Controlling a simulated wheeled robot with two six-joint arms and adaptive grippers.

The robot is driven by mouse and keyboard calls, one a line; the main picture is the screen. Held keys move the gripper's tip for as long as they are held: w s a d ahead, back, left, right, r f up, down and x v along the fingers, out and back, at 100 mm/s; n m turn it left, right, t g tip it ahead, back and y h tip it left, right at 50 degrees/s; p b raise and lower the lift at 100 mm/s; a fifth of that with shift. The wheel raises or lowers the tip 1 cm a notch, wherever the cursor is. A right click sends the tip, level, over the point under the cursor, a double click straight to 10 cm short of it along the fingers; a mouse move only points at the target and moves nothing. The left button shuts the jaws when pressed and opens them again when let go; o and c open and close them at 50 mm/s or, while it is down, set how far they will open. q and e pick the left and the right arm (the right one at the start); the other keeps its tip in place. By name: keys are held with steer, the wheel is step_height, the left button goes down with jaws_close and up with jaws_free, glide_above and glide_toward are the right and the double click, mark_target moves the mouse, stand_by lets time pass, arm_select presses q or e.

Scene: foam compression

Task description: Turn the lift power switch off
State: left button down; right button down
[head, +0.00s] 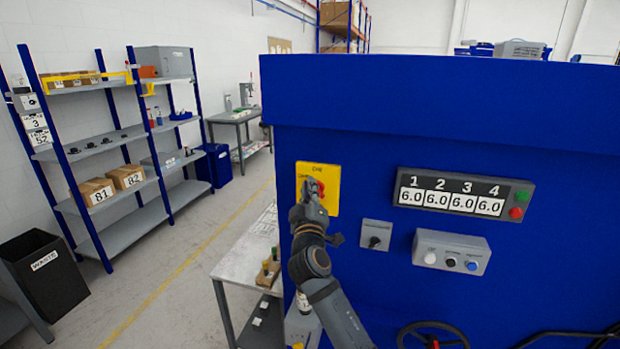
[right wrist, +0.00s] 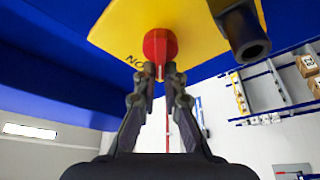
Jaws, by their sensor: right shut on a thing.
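A yellow plate (head: 334,176) with dark lettering is on the front of the big blue machine. Its red rotary knob (head: 321,187) is partly hidden by my right gripper (head: 308,190). In the right wrist view the red knob (right wrist: 158,45) stands out from the yellow plate (right wrist: 125,22), with "ON" lettering beside it, seen upside down. My right gripper (right wrist: 162,75) is shut on the knob's narrow red handle, with a fingertip on each side. The knob's exact setting is hard to read. My left gripper is not in view.
Right of the yellow plate are a small grey switch box (head: 376,235), a display panel (head: 466,195) reading 6.0 four times, and a button box (head: 451,251). A handwheel (head: 433,336) is below. A light table (head: 245,255) stands left of the machine; the aisle beyond is clear.

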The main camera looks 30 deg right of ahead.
steer(key=n+y, duration=0.1)
steer(key=n, duration=0.2)
steer(key=f+n+g+y+p, duration=0.1)
steer(key=n, duration=0.2)
steer(key=n+y+p, duration=0.1)
steer(key=n, duration=0.2)
steer(key=shift+w+a+f+g, duration=0.15)
steer(key=shift+f+g, duration=0.1)
steer(key=shift+g, duration=0.15)
steer(key=shift+n+y, duration=0.3)
steer(key=c, duration=1.6)
jaws_free()
steer(key=shift+o, duration=0.8)
steer(key=shift+d, duration=0.35)
